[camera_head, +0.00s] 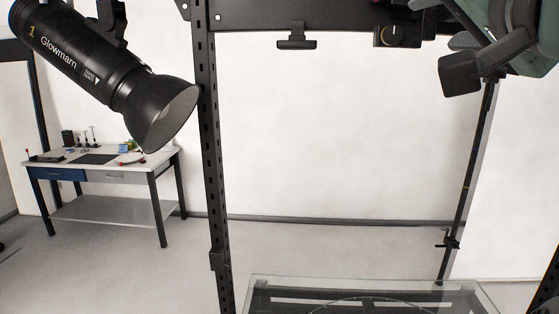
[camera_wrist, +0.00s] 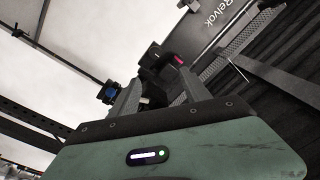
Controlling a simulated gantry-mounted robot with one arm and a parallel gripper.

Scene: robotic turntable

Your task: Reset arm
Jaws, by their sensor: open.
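My gripper (camera_wrist: 160,82) shows in the wrist view, with its green housing across the bottom and its two grey fingers reaching up. The fingers stand apart, and I see nothing held between them. It points up toward dark equipment and a grey panel lettered "Relvok" (camera_wrist: 195,22). In the head view, green and dark parts of my arm hang in the upper right corner. The glass-topped turntable (camera_head: 262,283) shows only in part at the bottom of the head view, and I see nothing on the visible part.
A black studio lamp (camera_head: 100,75) fills the upper left, in front of a slotted black post (camera_head: 212,150). A dark crossbar (camera_head: 290,17) runs along the top. A workbench (camera_head: 105,155) with small items stands at the back left. The space above the turntable looks clear.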

